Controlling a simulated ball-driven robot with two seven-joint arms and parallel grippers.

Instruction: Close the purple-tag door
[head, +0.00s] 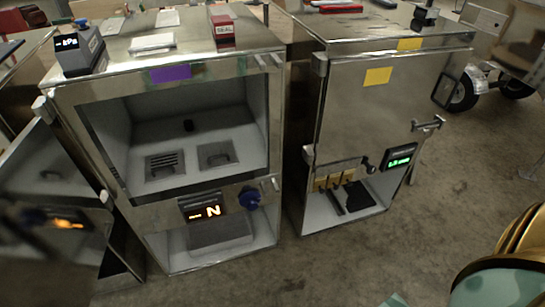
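The purple tag (171,73) is on the top front edge of a steel cabinet (272,110) at left. The cabinet's door (45,175) stands open, swung out to the left from hinges on the left side; its shiny face carries blurred reflections. The opening shows a pale, empty-looking chamber (190,115) with two floor plates. Below it are an orange-lit display (203,211) and a blue knob (250,198). Neither of my grippers is in view.
A second steel cabinet (340,120) with yellow tags stands to the right, its upper door shut. A red box (223,31) and small devices sit on the cabinet tops. Concrete floor (330,265) is clear in front. A wheeled trailer (490,80) stands at the upper right.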

